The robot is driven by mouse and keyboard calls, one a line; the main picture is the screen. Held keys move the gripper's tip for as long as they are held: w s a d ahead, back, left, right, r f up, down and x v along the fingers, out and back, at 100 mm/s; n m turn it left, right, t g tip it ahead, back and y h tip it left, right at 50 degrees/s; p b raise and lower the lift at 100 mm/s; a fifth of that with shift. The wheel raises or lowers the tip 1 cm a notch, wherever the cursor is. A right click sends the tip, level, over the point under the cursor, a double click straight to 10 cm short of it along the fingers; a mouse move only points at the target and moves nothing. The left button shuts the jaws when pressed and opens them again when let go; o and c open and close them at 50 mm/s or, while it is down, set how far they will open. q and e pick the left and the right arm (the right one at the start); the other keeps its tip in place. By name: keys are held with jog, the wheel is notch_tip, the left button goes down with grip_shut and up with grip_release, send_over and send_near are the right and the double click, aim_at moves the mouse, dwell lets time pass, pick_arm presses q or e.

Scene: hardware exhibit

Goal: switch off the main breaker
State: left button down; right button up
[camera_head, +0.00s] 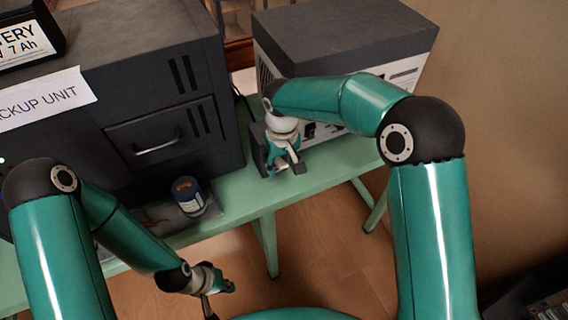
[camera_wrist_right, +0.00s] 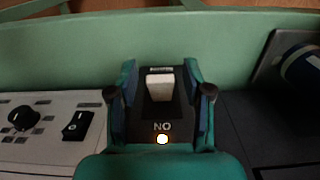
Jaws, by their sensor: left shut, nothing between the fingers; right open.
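The main breaker is a dark box (camera_head: 258,148) on the green table, partly hidden by my right gripper in the head view. In the right wrist view its pale switch lever (camera_wrist_right: 160,86) stands out from the dark face. My left gripper (camera_head: 214,292) is shut and empty, low in front of the table.
A dark backup unit (camera_head: 165,110) with a handled drawer stands at left. A grey-topped unit (camera_head: 345,35) stands behind my right arm; a knob (camera_wrist_right: 25,118) and black rocker switch (camera_wrist_right: 76,125) show on a pale panel. A dark can (camera_head: 187,194) stands near the green table's edge (camera_head: 240,200).

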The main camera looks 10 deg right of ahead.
grip_shut()
jog(key=shift+d, duration=0.1)
jog(key=shift+f+b, duration=0.15)
jog(key=shift+b, duration=0.4)
jog(key=f+t+b, duration=0.1)
jog(key=t+b, duration=0.1)
jog(key=b, duration=0.5)
jog(key=f+t+y+b, duration=0.1)
jog(key=t+b, duration=0.1)
jog(key=b, duration=0.5)
jog(key=f+t+y+b, duration=0.1)
jog(key=t+b, duration=0.1)
jog(key=b, duration=0.5)
jog(key=shift+s+f, duration=0.35)
jog(key=shift+t+b, duration=0.3)
jog(key=shift+b, duration=0.7)
jog(key=shift+r, duration=0.1)
